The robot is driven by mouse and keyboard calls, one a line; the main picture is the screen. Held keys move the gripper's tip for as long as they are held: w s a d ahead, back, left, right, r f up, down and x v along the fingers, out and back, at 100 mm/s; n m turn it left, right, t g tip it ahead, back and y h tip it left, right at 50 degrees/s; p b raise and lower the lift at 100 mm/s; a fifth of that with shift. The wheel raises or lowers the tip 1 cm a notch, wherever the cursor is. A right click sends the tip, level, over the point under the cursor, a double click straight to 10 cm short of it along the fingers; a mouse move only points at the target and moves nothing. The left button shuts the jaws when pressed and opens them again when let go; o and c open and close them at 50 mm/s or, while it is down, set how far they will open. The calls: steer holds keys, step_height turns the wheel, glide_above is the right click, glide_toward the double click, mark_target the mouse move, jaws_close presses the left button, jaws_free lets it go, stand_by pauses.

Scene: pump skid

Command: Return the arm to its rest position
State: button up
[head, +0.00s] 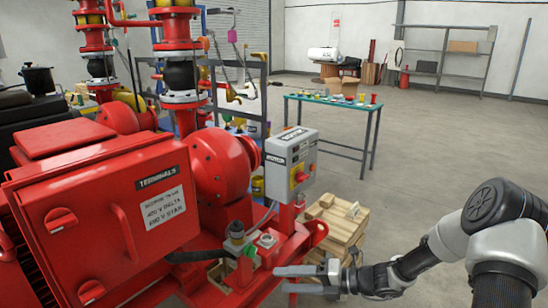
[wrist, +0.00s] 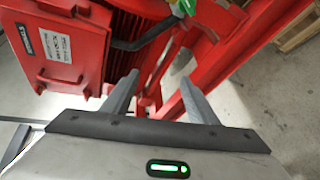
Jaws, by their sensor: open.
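My arm (head: 505,225) reaches in from the lower right of the head view, bent at a white and black joint. My gripper (head: 281,279) points left, with its two grey fingers apart and nothing seen between them. It is close to the red pump skid's front edge, by a small valve-like fitting (head: 238,238). In the wrist view my gripper (wrist: 158,84) is open above red skid rails (wrist: 225,35). I cannot tell whether a finger touches the skid.
The red terminal box (head: 95,215) stands left of my gripper. A grey motor control box (head: 290,160) stands behind it, and wooden pallets (head: 345,215) lie beyond. A teal-framed table (head: 330,107) with small coloured parts is further back. Open floor (head: 440,135) lies to the right.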

steer(key=s+d+r+m+t+h, duration=0.1)
steer(key=s+d+r+m+h, duration=0.3)
steer(key=s+r+m, duration=0.65)
steer(key=s+d+r+m+h, duration=0.2)
steer(key=s+r+m+h, duration=0.4)
steer(key=m, duration=0.7)
steer(key=s+d+r+m+t+h, duration=0.1)
steer(key=s+d+r+m+h, duration=0.25)
steer(key=s+r+m, duration=0.7)
step_height(320, 180, up, 15)
steer(key=w+m+p, duration=0.1)
steer(key=w+p, duration=0.1)
steer(key=p, duration=1.4)
steer(key=shift+h+p, duration=0.3)
steer(key=shift+h, duration=0.05)
steer(key=shift+a, duration=0.1)
